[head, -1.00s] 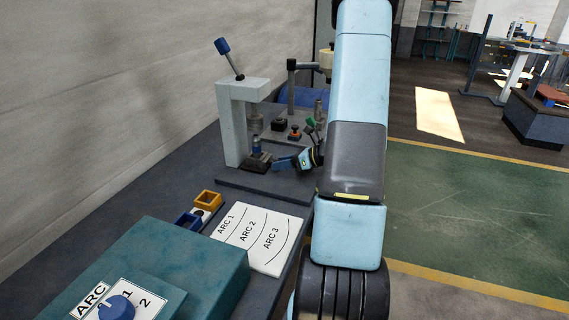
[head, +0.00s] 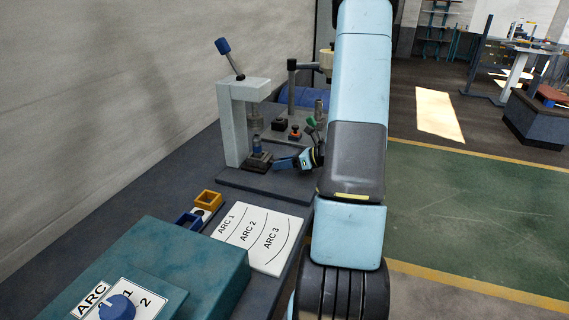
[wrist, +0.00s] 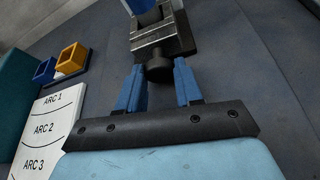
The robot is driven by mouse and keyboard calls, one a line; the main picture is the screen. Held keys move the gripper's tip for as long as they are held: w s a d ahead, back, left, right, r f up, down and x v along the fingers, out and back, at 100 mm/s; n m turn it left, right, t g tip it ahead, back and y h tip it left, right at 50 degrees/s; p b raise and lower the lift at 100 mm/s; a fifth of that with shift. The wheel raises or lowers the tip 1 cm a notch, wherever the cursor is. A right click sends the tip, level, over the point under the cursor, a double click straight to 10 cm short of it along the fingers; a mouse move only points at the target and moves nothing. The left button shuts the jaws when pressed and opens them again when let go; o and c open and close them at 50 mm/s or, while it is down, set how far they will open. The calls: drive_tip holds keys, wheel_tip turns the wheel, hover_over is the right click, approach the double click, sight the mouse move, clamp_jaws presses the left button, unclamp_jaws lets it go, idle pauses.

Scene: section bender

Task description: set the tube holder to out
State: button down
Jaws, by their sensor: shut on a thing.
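The tube holder (head: 258,161) is a small dark block with a grey grooved top at the foot of the pale press frame. In the wrist view the tube holder (wrist: 162,38) shows a round dark knob (wrist: 159,71) on its near side. My gripper (wrist: 160,82) has its two blue fingers on either side of this knob and is shut on it. In the head view my gripper (head: 281,163) reaches the holder from the right. A blue part (wrist: 143,6) stands above the holder, cut off by the wrist view's top edge.
The pale press frame (head: 232,125) with a blue-ended lever (head: 223,46) stands over the holder. Yellow (head: 208,199) and blue (head: 189,220) bins, an ARC chart (head: 262,240) and a teal box with an ARC dial (head: 117,308) lie nearer. Dark bench surface right of the holder is clear.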

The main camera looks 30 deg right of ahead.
drive_tip(key=s+d, duration=0.9)
drive_tip(key=s, duration=0.2)
drive_tip(key=shift+s+d, duration=0.3)
drive_tip(key=shift+s, duration=0.05)
drive_tip(key=c, duration=1)
unclamp_jaws()
drive_tip(key=shift+c, duration=0.2)
drive_tip(key=v, duration=1.3)
drive_tip(key=shift+s+d+r, duration=0.1)
drive_tip(key=shift+s+d, duration=0.15)
